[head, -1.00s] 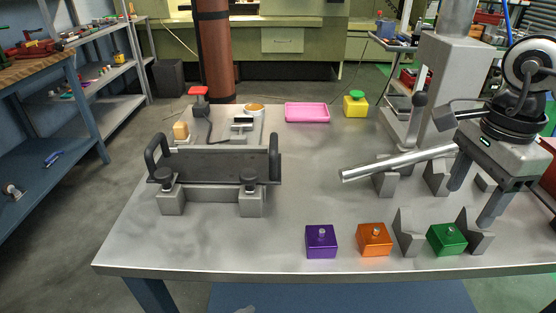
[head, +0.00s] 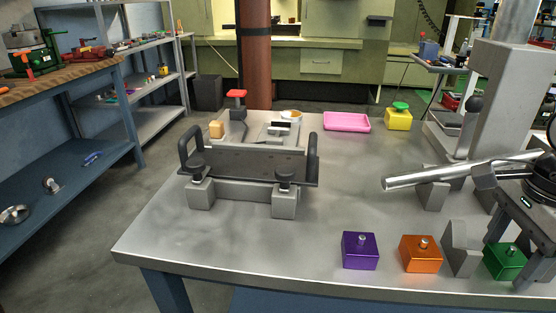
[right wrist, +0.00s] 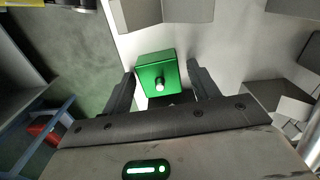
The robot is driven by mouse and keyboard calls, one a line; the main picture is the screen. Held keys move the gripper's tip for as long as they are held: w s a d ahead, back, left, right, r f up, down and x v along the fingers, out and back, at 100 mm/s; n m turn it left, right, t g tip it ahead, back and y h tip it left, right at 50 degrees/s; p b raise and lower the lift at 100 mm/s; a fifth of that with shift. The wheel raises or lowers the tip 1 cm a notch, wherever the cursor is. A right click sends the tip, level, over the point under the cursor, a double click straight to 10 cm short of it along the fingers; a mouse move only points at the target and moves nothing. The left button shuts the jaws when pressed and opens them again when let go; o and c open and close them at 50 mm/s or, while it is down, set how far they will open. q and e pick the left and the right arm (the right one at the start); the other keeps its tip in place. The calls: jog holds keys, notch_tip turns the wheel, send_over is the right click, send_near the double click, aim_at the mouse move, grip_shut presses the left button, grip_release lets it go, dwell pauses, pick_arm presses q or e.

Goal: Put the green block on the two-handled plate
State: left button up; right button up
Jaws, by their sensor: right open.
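The green block (head: 505,262), with a small metal knob on top, sits at the front right of the table beside a grey V-shaped support. My open right gripper (head: 508,254) is low over it. In the right wrist view the green block (right wrist: 155,70) lies between the two spread fingers (right wrist: 160,76), with a gap on each side. The two-handled plate (head: 245,165) is a dark plate with an upright handle at each end, on grey supports at the table's left. My left gripper is not in view.
A purple block (head: 360,251) and an orange block (head: 420,254) stand left of the green one. A metal bar (head: 425,176) rests on supports behind. A pink tray (head: 347,122) and a yellow block (head: 398,120) are at the back. The table's middle is clear.

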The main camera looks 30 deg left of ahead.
jog(key=c, duration=0.9)
jog(key=shift+r+p, duration=0.75)
jog(key=shift+r, duration=0.3)
jog(key=shift+r+p, duration=0.45)
jog(key=shift+r, duration=0.25)
jog(key=shift+r+p, duration=2.1)
jog(key=shift+r, duration=1.1)
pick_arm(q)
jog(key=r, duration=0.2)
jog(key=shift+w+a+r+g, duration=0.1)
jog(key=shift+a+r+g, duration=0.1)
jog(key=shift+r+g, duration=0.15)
pick_arm(e)
jog(key=shift+r, duration=0.1)
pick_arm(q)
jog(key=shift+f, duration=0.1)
